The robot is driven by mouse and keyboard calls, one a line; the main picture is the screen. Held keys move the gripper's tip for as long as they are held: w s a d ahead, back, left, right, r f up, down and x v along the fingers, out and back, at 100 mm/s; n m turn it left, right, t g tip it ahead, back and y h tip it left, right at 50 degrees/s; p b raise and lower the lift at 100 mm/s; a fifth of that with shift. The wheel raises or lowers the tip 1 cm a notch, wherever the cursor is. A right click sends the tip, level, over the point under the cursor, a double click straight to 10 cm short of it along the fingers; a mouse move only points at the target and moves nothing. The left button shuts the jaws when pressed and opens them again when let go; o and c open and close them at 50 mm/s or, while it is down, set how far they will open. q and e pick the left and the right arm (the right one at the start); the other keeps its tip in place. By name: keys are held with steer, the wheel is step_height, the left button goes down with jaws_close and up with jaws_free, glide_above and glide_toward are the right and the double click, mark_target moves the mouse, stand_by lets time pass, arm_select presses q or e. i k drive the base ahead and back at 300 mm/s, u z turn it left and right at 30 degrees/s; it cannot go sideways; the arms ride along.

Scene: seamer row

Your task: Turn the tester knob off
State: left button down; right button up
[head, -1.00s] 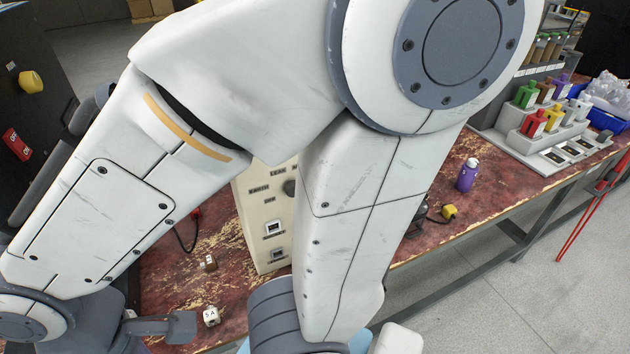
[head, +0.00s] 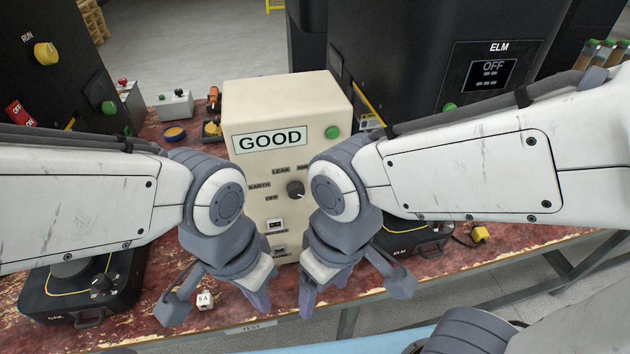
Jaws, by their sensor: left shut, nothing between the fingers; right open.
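The tester (head: 240,105) is a cream box in the middle of the head view, with a GOOD display (head: 269,140) and a green round button or lamp (head: 332,132). Its dark knob (head: 296,189) is on the front face among labels OFF, EARTH, LEAK and one partly hidden that starts with AM. I cannot tell clearly which label the knob points to. My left gripper (head: 260,297) is shut and empty, low in front of the tester's lower left. My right gripper (head: 325,291) is open and empty, below the knob and in front of the tester's lower right. Neither touches the knob.
A dark box with a dial (head: 98,288) stands at left; another dark unit (head: 412,240) is behind my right arm. A small block marked 5A (head: 204,299) lies on the worn red bench (head: 150,325). A black ELM machine (head: 410,60) stands behind.

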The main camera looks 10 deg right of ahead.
mark_target(295, 190)
steer(key=z, duration=1)
steer(key=k, duration=1.1)
steer(key=u, duration=1.15)
